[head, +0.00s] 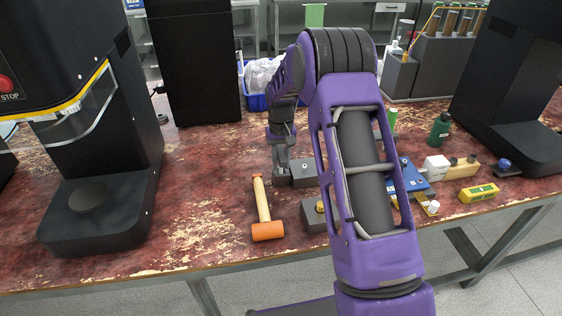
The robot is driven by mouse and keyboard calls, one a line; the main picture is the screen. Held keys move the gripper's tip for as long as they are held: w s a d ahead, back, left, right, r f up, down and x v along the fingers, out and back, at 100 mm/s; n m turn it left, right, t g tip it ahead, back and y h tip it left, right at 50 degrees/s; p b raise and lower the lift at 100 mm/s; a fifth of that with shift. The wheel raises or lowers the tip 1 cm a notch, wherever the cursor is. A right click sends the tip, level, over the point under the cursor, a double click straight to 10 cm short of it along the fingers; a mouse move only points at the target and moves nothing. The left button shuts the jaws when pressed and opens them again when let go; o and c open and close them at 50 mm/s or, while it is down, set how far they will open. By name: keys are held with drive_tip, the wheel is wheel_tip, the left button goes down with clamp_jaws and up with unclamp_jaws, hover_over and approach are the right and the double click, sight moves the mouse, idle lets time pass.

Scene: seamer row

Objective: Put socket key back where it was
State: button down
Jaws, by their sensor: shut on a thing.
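My gripper (282,178) is low over the table's middle, to the left of a grey block (304,172). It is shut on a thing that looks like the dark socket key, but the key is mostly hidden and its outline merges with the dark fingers. I cannot tell whether it touches the block or the table. A second grey block (312,216) with a brass-coloured part on top stands nearer the front, partly behind my arm.
A mallet (263,209) with an orange head lies left of the blocks. A blue device (407,178), a green bottle (439,129) and a yellow meter (478,193) are right of my arm. Black machines (95,180) flank the worn red table (190,215). The front-left tabletop is clear.

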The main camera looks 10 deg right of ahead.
drive_tip(key=c, duration=0.6)
unclamp_jaws()
wheel_tip(320, 180, up, 12)
drive_tip(key=shift+r+p, duration=0.15)
drive_tip(key=shift+p, duration=0.8)
